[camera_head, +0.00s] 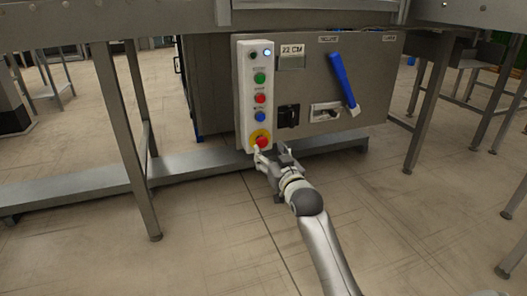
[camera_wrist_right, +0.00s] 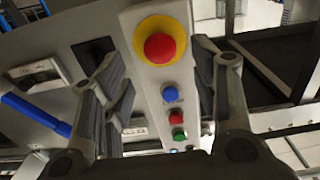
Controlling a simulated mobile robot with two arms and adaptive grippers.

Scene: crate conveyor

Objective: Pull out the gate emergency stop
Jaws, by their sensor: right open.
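The gate emergency stop is a red mushroom button (camera_head: 262,142) on a yellow disc, at the bottom of a white control panel (camera_head: 241,95). In the right wrist view the red button (camera_wrist_right: 160,47) shows large at the top middle, beyond the fingers. My right gripper (camera_head: 268,153) is at the lower end of the panel, close to the button. In the right wrist view my right gripper (camera_wrist_right: 165,85) is open, with one finger on each side of the panel and nothing between the tips that I can see gripped. My left gripper is out of view.
Above the stop are blue (camera_head: 260,117), red (camera_head: 260,98) and green (camera_head: 259,78) buttons. Right of the panel, a grey cabinet carries a black switch (camera_head: 288,116), a latch (camera_head: 325,112) and a blue lever (camera_head: 343,82). Metal legs (camera_head: 122,140) stand left; the floor in front is clear.

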